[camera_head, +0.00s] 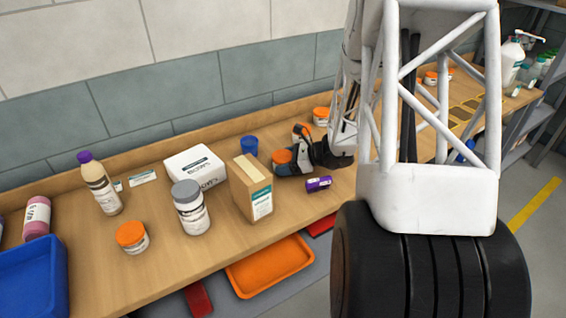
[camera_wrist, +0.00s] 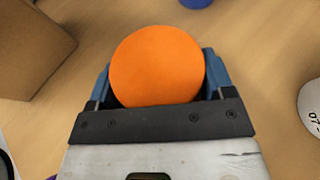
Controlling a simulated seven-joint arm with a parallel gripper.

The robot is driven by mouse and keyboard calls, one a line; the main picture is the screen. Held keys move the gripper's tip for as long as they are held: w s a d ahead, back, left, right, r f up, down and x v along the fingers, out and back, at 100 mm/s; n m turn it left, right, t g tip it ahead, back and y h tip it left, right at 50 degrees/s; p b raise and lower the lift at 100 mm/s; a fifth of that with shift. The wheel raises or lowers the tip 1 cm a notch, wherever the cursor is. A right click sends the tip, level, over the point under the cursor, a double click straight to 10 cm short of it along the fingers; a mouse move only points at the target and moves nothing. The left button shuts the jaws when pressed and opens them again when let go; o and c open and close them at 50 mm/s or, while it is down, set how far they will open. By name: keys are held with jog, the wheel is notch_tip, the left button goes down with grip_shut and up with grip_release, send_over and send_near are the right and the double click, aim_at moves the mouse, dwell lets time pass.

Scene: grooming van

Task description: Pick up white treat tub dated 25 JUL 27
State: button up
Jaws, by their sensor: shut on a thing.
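My gripper (camera_wrist: 157,85) is shut on a round tub with a plain orange lid (camera_wrist: 157,65); the lid shows between the two blue-lined jaws in the wrist view. In the head view, my gripper (camera_head: 296,161) is low over the bench, beside the cardboard box, with the orange lid (camera_head: 282,157) at its jaws. The held tub's sides and any date are hidden. Other tubs with orange lids stand at the front left (camera_head: 131,237), just behind my gripper (camera_head: 301,131) and near the wall (camera_head: 321,114). Their dates are not readable.
A cardboard box (camera_head: 251,190) stands close left of my gripper. A purple item (camera_head: 319,184) lies in front and a blue cup (camera_head: 249,146) stands behind. A grey-lidded jar (camera_head: 190,208) and white box (camera_head: 195,167) are further left. A white round thing (camera_wrist: 311,105) with printing is at the wrist view's right edge.

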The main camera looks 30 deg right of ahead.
aim_at(284, 156)
jog(key=shift+r, duration=0.1)
jog(key=shift+r, duration=4.9)
